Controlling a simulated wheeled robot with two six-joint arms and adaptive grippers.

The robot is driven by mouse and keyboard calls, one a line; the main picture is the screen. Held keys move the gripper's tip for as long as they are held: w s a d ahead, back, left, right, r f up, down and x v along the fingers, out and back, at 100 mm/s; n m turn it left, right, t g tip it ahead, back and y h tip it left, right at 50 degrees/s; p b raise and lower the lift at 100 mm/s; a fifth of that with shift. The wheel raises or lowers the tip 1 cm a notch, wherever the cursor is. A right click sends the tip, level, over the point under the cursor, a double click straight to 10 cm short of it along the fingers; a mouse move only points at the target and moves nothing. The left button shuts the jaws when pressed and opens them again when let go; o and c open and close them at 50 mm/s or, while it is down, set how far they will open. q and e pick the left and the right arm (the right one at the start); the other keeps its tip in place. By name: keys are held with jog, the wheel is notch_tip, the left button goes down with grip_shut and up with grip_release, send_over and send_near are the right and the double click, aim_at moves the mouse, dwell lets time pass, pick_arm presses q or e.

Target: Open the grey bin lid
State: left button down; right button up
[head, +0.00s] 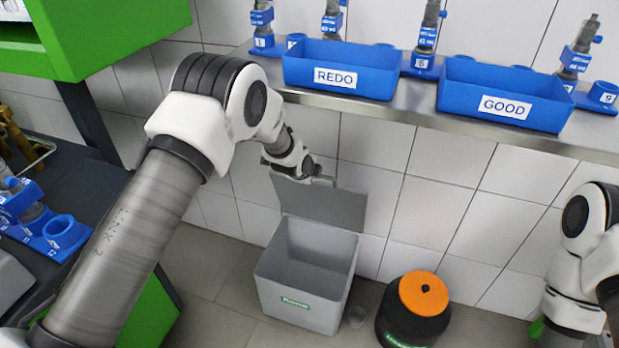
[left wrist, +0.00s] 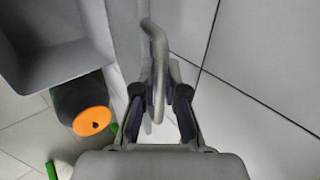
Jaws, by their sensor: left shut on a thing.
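The grey bin (head: 295,299) stands on the floor against the tiled wall. Its grey lid (head: 328,204) is raised, standing up at the back with the inside of the bin exposed. My left gripper (head: 312,172) is at the lid's upper edge. In the left wrist view, my left gripper (left wrist: 158,98) is shut on the lid's curved grey handle (left wrist: 155,45), which lies between the fingers. The bin (left wrist: 52,62) also shows there at upper left. My right arm is at the right edge of the head view, its gripper out of view.
A black container with an orange top (head: 423,294) stands right of the bin. A steel shelf (head: 420,112) above carries the blue REDO bin (head: 340,72), the blue GOOD bin (head: 504,98) and pump parts in blue holders. A dark bench (head: 95,190) is at left.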

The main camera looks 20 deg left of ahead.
pick_arm(q)
jog(key=shift+w, duration=0.3)
jog(key=c, duration=1.2)
grip_release()
jog(key=shift+r, duration=0.1)
